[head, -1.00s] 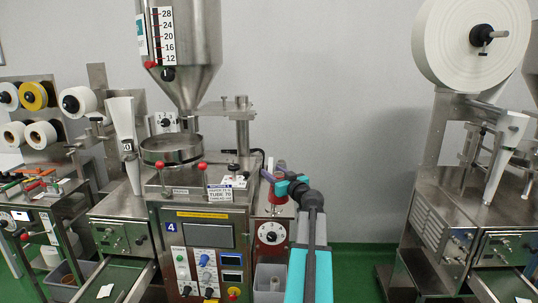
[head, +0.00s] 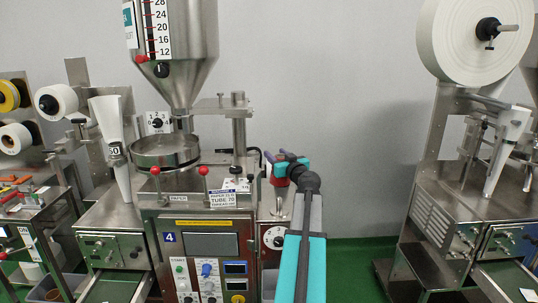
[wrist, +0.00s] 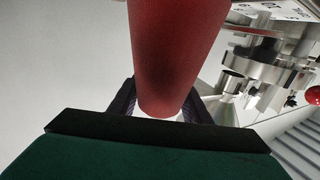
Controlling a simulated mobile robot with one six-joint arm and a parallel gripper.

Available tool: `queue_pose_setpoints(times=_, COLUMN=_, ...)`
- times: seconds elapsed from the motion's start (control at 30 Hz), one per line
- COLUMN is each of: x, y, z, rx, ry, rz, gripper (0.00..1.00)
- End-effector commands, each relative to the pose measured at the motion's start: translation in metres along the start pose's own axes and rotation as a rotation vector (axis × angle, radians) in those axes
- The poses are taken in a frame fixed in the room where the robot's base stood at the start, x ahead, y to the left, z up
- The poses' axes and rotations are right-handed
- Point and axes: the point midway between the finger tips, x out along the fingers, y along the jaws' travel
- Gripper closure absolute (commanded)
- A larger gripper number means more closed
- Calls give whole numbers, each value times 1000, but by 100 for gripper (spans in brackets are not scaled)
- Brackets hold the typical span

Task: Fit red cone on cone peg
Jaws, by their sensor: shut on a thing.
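A red cone (wrist: 172,50) fills the top middle of the wrist view, its narrower end towards the camera. My gripper (wrist: 165,108) is shut on it, with a dark finger on either side. In the head view my gripper (head: 284,165) is at the right side of machine 4, and part of the red cone (head: 279,181) shows just below it. A small pale metal post (head: 280,207) stands beneath the cone on that side; it may be the cone peg. I cannot tell whether the cone touches it.
Machine 4 (head: 197,225) stands left of my arm, with a steel hopper (head: 182,60), a round pan (head: 165,150) and red-knobbed levers. Another machine (head: 440,210) with a large white roll (head: 470,40) stands at right. Green floor (head: 350,260) lies between them.

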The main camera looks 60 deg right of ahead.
Motion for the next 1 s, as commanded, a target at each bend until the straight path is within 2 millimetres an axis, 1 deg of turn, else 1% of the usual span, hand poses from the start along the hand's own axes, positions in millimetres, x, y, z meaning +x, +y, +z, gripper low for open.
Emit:
queue_pose_setpoints(times=0.8, x=-1, y=-1, z=0, rx=-3, ry=3, rz=-13, gripper=100)
queue_pose_setpoints(times=1.0, x=0, y=-2, z=12, rx=-2, ry=2, rz=-15, gripper=100)
